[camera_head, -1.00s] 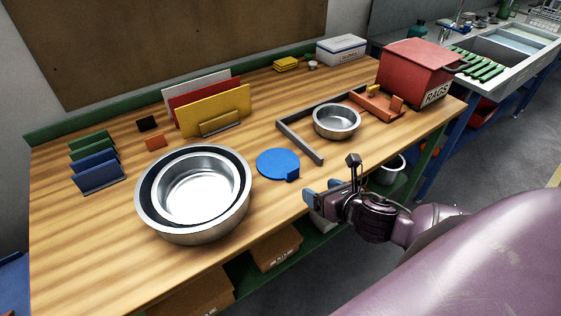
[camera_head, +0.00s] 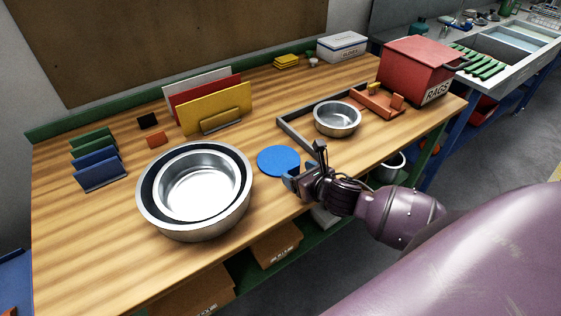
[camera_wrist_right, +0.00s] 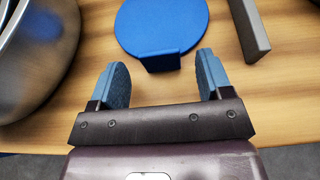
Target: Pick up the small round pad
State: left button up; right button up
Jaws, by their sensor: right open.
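The small round pad is a flat blue disc (camera_head: 277,160) with a small raised tab on its near edge. It lies on the wooden bench between the large steel bowls and the grey bracket. In the right wrist view the pad (camera_wrist_right: 160,22) is straight ahead, its tab just beyond the fingertips and centred between them. My right gripper (camera_head: 291,177) is open and empty at the pad's near edge; its blue-padded fingers (camera_wrist_right: 160,70) stand apart on either side of the tab's line. In the head view the gripper hides the tab. My left gripper is not in view.
Nested steel bowls (camera_head: 150,208) stand left of the pad. A grey angled bracket (camera_head: 293,137) and a smaller steel bowl (camera_head: 338,120) are to its right. A red rags box (camera_head: 415,65) stands at the back right. The bench (camera_head: 105,240) is clear at the front left.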

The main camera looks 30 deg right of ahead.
jog(key=shift+x, duration=0.9)
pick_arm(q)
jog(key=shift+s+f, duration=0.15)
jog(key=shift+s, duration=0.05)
pick_arm(e)
jog(key=shift+w, duration=0.1)
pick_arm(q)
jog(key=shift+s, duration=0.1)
pick_arm(e)
jog(key=c, duration=1)
